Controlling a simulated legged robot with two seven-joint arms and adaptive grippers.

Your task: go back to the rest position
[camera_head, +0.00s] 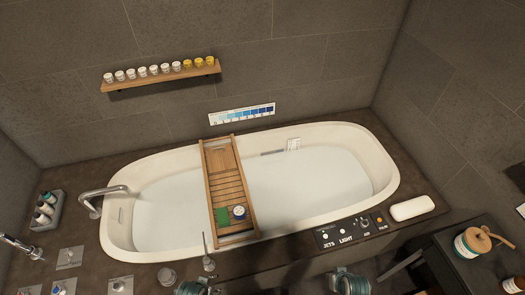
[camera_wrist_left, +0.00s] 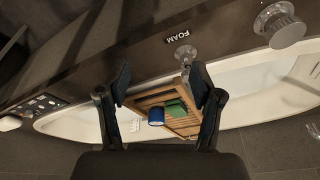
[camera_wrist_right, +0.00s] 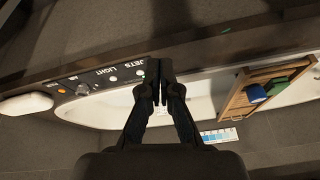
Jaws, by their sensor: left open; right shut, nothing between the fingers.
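In the left wrist view, my left gripper (camera_wrist_left: 160,80) is open. Its fingers are wide apart with nothing held. Beyond them lie the wooden bath tray (camera_wrist_left: 143,100), a blue round container (camera_wrist_left: 156,116) and a green item (camera_wrist_left: 177,107). In the right wrist view, my right gripper (camera_wrist_right: 160,75) is shut and empty, its fingertips together in front of the tub edge and control panel. In the head view, parts of my arms show at the bottom edge; the fingers cannot be made out there.
The white bathtub (camera_head: 310,195) is filled, with the tray (camera_head: 227,165) across it. A panel (camera_head: 350,234) labelled JETS and LIGHT and a white pad (camera_head: 411,208) sit on the front rim. A faucet (camera_head: 98,199) is at left. A dark table (camera_head: 490,262) stands at lower right.

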